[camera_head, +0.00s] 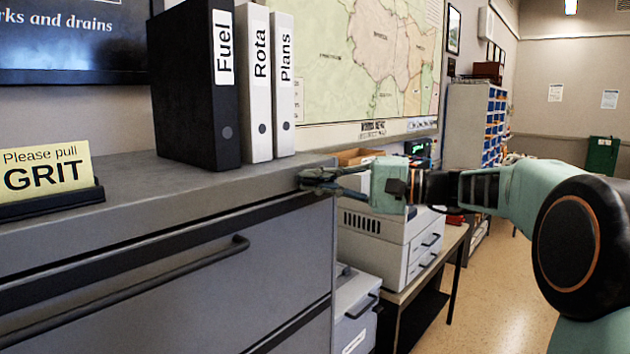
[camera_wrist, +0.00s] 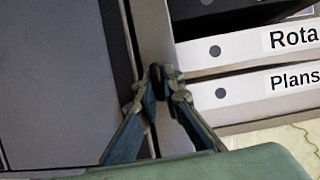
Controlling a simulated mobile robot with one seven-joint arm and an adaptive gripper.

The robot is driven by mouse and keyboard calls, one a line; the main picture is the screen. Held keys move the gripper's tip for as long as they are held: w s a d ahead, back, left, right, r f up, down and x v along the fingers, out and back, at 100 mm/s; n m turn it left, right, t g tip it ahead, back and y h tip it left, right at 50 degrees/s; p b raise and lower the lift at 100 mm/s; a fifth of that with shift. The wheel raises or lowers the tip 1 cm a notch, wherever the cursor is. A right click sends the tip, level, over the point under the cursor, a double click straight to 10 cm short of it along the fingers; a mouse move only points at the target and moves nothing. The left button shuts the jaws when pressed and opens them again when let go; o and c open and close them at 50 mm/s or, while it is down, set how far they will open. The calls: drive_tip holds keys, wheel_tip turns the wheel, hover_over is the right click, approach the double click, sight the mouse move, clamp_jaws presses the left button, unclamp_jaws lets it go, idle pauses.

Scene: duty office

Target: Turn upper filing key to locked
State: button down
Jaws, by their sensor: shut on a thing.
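The grey filing cabinet (camera_head: 170,265) fills the lower left of the head view. My gripper (camera_head: 308,178) reaches in from the right to the top right corner of its front. In the wrist view my gripper (camera_wrist: 164,76) has its two fingertips close together on a small dark piece (camera_wrist: 156,71) at the cabinet's top front strip. This piece appears to be the upper filing key. The fingers hide most of it, so I cannot tell which way it is turned.
A black Fuel binder (camera_head: 195,85) and white Rota (camera_head: 256,85) and Plans (camera_head: 284,90) binders stand on the cabinet top. A yellow GRIT sign (camera_head: 45,172) stands at left. A printer (camera_head: 385,235) on a table is just right of the cabinet, below my gripper.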

drive_tip(key=shift+m, duration=0.4)
drive_tip(key=c, duration=2.1)
unclamp_jaws()
drive_tip(key=shift+d, duration=0.1)
drive_tip(key=v, duration=1.1)
drive_tip(key=shift+s+d+f, duration=0.15)
drive_tip(key=shift+s+d, duration=0.05)
drive_tip(key=shift+d, duration=0.2)
drive_tip(key=shift+a, duration=0.1)
